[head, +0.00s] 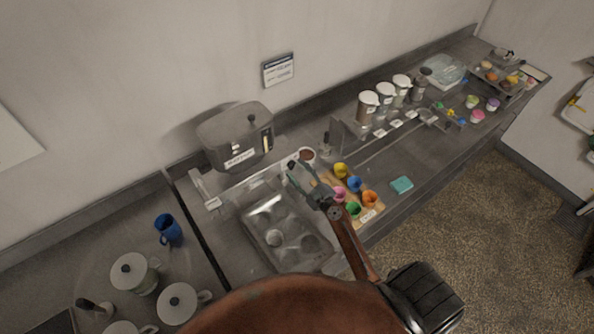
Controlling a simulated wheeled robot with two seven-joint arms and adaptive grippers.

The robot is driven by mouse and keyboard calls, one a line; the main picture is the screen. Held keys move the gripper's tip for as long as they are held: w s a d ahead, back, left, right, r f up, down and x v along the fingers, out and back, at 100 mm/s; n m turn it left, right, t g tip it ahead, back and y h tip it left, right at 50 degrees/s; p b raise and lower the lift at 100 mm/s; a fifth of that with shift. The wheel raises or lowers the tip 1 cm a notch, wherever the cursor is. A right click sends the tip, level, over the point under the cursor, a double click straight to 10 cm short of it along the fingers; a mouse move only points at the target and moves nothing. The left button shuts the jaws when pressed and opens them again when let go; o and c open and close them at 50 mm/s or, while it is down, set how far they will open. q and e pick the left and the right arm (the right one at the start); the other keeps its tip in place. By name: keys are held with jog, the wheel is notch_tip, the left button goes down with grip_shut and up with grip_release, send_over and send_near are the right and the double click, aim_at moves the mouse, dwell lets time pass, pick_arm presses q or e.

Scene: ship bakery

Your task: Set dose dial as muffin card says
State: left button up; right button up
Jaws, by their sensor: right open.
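A grey dispenser box (235,137) with a label on its front stands against the back wall. A narrow strip with a yellow mark shows near its right edge, and a small dark spot sits higher on its front. I cannot tell which part is the dose dial or read any setting. A small card (278,70) with a dark header hangs on the wall above and to the right; its text is too small to read. My right gripper (299,170) is open and empty, to the right of and below the dispenser. My left gripper is not in view.
A muffin tin (280,236) lies in front of the dispenser. Coloured cups stand on a wooden board (371,215) beside my right arm. A brown-filled cup (307,155) is close to the gripper. White-lidded canisters (367,107) stand further right; a blue mug (168,229) is left.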

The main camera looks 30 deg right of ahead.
jog(key=s, duration=1.1)
jog(key=shift+s+d, duration=0.15)
jog(key=shift+d, duration=0.3)
